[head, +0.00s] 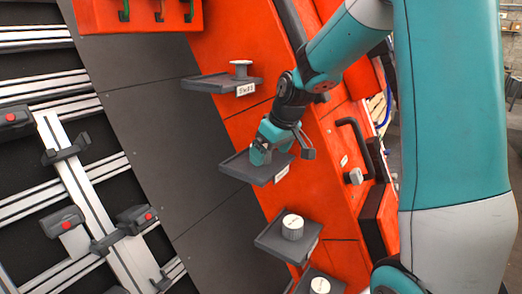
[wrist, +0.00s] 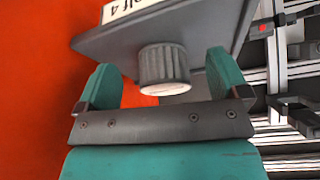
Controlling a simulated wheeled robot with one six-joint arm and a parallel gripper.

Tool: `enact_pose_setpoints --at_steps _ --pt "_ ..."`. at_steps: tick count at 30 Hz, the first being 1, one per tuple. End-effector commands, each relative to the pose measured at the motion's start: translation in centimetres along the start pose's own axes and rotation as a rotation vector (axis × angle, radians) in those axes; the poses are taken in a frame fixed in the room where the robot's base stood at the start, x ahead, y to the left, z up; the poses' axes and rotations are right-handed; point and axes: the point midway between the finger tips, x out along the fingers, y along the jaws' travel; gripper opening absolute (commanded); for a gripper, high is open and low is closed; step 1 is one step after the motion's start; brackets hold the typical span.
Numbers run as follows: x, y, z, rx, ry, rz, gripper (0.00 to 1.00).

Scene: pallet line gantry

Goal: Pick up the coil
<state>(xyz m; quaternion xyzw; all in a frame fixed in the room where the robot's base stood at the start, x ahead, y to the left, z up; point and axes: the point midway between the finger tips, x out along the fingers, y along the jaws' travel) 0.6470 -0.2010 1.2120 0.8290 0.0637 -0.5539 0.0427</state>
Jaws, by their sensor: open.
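My gripper (head: 262,150) is at the middle shelf in the head view, with its fingers down around a short grey cylinder (head: 258,157). In the wrist view the same ribbed grey cylinder (wrist: 165,66) stands between the two teal fingertips of my gripper (wrist: 163,76). The fingers are open, with a visible gap on each side of the cylinder. It rests on a dark grey shelf (wrist: 205,32). A pale flanged spool (head: 240,69) stands on the upper shelf, away from my gripper. I cannot tell for certain which of these is the coil.
The upper shelf (head: 203,84) and a lower shelf (head: 272,243) stick out from the orange panel (head: 225,40). A white-topped ribbed cylinder (head: 292,228) stands on the lower shelf. A black handle (head: 357,143) is right of my gripper. Metal rails (head: 85,185) are at left.

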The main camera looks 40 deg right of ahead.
Motion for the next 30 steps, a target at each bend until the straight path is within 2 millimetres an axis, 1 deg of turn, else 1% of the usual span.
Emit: enact_pose_setpoints --at_steps 1,5,9,16,17,18,23,24,25,30 --pt "0.1 0.0 -1.1 -0.002 -0.002 -0.002 0.93" --pt "1.0 -0.1 -3.0 -0.002 -0.001 -0.002 0.93" --pt "2.1 -0.1 -2.9 0.0 -0.002 -0.002 0.93" --pt "2.4 0.0 -2.8 -0.001 0.0 0.0 0.93" --pt "2.4 0.0 -2.8 -0.001 0.0 0.0 0.88" --pt "2.4 0.0 -2.8 0.0 0.0 0.0 0.79" --pt "2.3 0.0 -2.8 0.0 0.0 0.0 0.42" --pt "2.3 0.0 -2.8 0.0 0.0 0.0 0.33" --pt "2.3 0.0 -2.8 -0.001 0.001 0.0 0.3" --pt "2.3 0.0 -2.8 0.0 0.001 0.0 0.3"
